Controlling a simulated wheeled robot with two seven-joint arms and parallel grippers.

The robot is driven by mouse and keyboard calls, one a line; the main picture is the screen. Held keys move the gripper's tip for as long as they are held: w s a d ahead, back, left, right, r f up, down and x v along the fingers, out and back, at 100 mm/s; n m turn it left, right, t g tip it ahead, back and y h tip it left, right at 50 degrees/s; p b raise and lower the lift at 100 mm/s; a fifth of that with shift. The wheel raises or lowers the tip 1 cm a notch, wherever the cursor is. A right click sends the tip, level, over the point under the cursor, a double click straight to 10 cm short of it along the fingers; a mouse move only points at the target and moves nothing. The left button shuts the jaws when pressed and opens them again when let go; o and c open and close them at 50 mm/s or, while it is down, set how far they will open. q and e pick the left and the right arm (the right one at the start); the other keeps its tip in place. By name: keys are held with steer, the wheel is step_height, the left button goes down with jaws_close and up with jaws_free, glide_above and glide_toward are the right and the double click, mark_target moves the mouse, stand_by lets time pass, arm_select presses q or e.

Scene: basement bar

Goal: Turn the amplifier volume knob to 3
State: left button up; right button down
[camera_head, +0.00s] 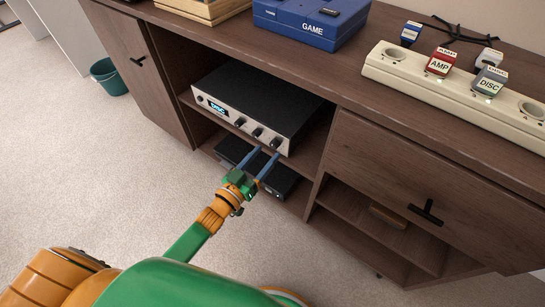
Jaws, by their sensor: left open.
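The amplifier (262,100) sits on the upper shelf of the brown cabinet, with a black top and a silver front. Its lit display (217,108) reads DISC. Several dark knobs line the front, including one at the middle (240,121), one further right (257,132) and the rightmost knob (275,143). Their labels and settings are too small to read. My left gripper (266,157) is open and empty, its two blue-grey fingers pointing at the right end of the front panel, just below the rightmost knobs. Whether a finger touches the panel I cannot tell. My right gripper is not in view.
A black device (284,181) lies on the shelf below, partly behind my gripper. On the cabinet top (345,62) are a blue GAME console (310,20) and a white power strip (455,97) with labelled plugs. A drawer (430,180) is right; a teal bin (110,78) stands left.

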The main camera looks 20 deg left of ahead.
mark_target(274, 144)
arm_select(q)
steer(key=x, duration=0.2)
steer(key=shift+w+d+f, duration=0.1)
steer(key=shift+w+d, duration=0.05)
steer(key=shift+w, duration=0.3)
jaws_close()
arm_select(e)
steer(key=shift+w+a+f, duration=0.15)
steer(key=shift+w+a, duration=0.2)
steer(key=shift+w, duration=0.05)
